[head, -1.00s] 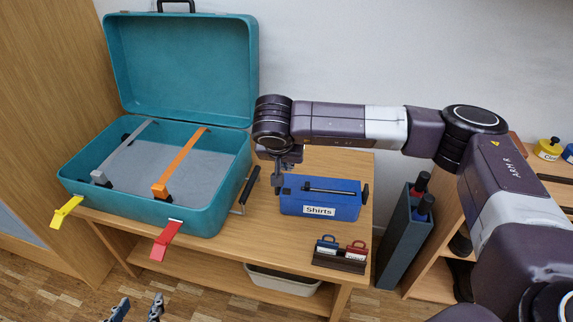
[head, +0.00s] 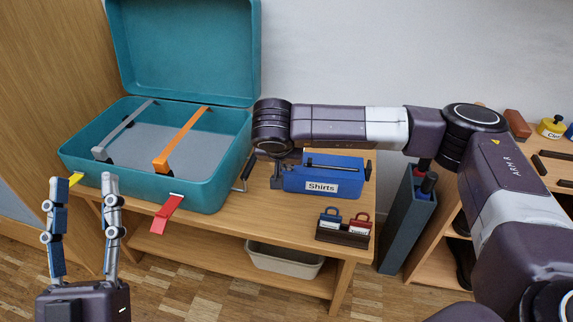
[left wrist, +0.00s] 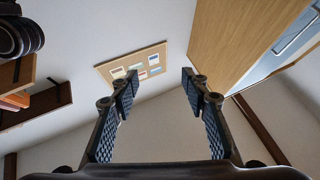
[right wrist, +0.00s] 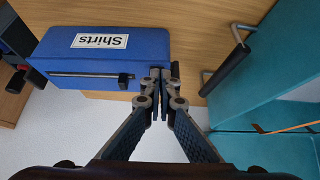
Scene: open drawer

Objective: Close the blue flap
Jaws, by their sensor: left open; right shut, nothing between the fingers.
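The blue box labelled "Shirts" (head: 322,182) stands on the wooden table, with a black rod and small knob along its top. Its blue top looks flat; I see no raised flap and cannot tell a separate flap from the box. My right gripper (head: 277,182) is shut and empty, pointing down at the box's left end. In the right wrist view its fingertips (right wrist: 160,74) are beside the box (right wrist: 150,48); contact is unclear. My left gripper (head: 84,180) is open and empty, pointing up in front of the suitcase. The left wrist view shows its spread fingers (left wrist: 158,78).
An open teal suitcase (head: 205,195) with grey and orange straps stands left of the box. Its red tab (head: 168,212) hangs over the front. A dark narrow bin (head: 400,235) is at the right.

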